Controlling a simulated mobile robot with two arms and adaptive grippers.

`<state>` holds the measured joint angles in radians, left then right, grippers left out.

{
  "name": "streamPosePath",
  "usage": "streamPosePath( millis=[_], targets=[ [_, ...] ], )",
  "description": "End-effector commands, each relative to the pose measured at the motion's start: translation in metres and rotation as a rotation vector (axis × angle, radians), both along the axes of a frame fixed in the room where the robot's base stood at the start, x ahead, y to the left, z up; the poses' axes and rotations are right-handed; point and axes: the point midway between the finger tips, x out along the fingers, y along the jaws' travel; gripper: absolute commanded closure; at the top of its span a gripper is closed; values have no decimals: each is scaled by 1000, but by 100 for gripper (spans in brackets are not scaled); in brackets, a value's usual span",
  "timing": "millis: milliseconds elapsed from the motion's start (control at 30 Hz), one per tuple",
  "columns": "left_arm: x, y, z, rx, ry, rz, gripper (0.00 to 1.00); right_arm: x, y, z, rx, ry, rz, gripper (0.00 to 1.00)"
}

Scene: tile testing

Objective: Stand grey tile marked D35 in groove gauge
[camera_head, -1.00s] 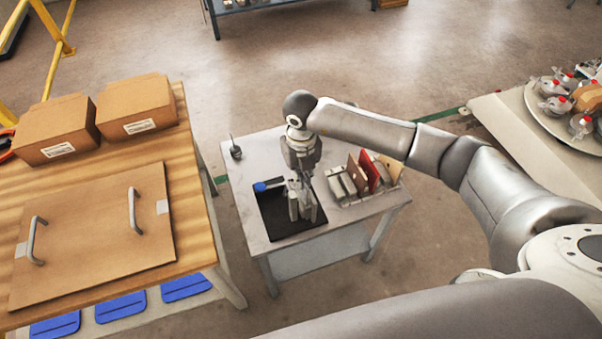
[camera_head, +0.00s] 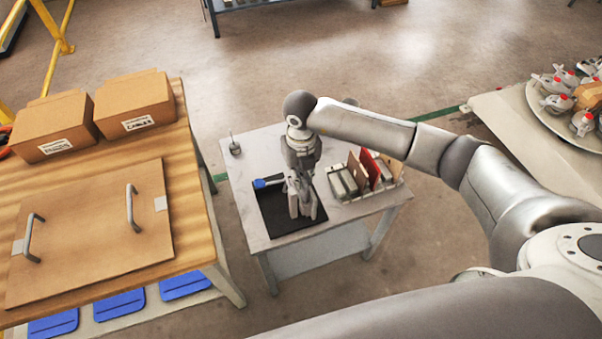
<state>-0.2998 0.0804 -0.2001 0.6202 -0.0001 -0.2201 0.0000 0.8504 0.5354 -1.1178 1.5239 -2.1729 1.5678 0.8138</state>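My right gripper (camera_head: 302,208) points down over the black mat (camera_head: 274,222) on the small grey table. Its fingers are at or just above the mat; I cannot tell whether they touch it. They are too small to show whether they are open or hold a tile. Several tiles stand in a rack (camera_head: 372,189) just right of the gripper. They include grey tiles (camera_head: 344,184), a red tile (camera_head: 370,168) and brown ones. No D35 mark is readable. I cannot make out the groove gauge for sure. My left gripper is out of view.
A blue-handled tool (camera_head: 267,183) lies on the mat's far left. A small dark item (camera_head: 234,147) stands at the table's far left corner. A wooden bench (camera_head: 186,205) with two cardboard boxes is at left. A round tray (camera_head: 543,108) of parts is at right.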

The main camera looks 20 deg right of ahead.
Motion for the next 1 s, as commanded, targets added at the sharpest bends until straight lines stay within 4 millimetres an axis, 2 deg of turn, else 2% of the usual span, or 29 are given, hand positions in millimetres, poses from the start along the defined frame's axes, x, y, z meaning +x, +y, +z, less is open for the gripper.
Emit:
streamPosePath(
  millis=[33,100,467,567,900,1000],
  targets=[
    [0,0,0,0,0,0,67,0,0,0,0,0,0,76],
    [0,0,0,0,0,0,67,0,0,0,0,0,0,67],
    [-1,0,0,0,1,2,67,0,1,4,2,0,1,67],
    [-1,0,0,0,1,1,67,0,1,16,3,-2,1,67],
    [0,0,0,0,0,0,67,1,-1,87,1,-4,0,67],
    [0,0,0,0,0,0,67,1,-2,103,0,-3,-1,67]
  ],
)
